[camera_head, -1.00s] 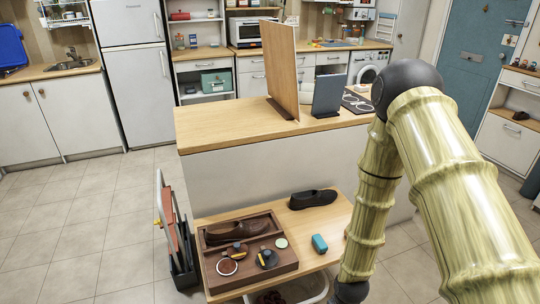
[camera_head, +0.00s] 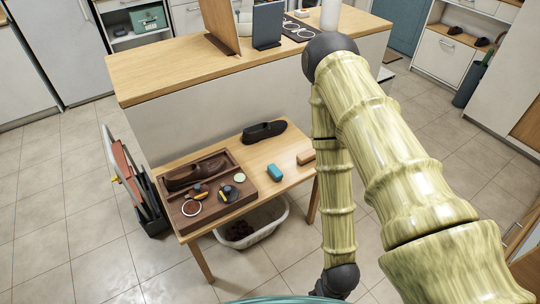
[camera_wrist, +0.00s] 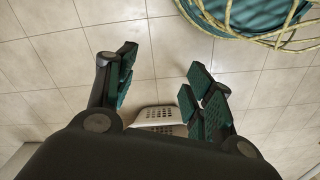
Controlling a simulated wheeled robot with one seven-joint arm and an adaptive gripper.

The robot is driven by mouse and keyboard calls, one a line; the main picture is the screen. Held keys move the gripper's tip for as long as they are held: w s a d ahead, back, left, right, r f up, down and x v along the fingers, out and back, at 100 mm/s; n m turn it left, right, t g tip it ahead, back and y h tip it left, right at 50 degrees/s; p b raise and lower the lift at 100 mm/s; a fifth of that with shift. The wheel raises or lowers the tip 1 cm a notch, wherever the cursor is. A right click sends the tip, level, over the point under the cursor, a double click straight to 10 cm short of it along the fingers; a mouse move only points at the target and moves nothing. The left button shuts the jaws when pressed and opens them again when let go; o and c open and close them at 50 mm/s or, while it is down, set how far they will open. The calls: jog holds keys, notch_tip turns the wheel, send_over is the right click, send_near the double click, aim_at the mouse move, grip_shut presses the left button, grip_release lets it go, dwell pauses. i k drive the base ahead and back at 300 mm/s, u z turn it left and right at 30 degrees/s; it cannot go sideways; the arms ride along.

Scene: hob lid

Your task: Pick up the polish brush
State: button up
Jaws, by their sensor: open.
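A dark wooden tray (camera_head: 253,192) sits on the low wooden table. In it are a brown shoe (camera_head: 190,173), a reddish-brown round tin (camera_head: 191,208), a pale green disc (camera_head: 239,177), and two small dark pieces with yellow parts, one (camera_head: 200,190) near the shoe and one (camera_head: 228,193) to its right. Either may be the polish brush; I cannot tell which at this size. My gripper (camera_wrist: 162,66) is open and empty over the tiled floor in the wrist view. It is out of sight in the head view and apart from the tray.
The low table (camera_head: 265,152) also bears a dark shoe (camera_head: 264,131), a teal block (camera_head: 276,172) and a tan block (camera_head: 306,157). A white basket (camera_head: 262,232) stands beneath, also in the wrist view (camera_wrist: 160,115). A counter (camera_head: 165,73) rises behind. A rack (camera_head: 128,170) stands left.

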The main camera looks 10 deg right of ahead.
aim_at(274, 172)
jog(key=z, duration=0.05)
jog(key=k, duration=0.5)
jog(key=z, duration=1.25)
jog(key=i, duration=1.15)
jog(key=u, duration=1.9)
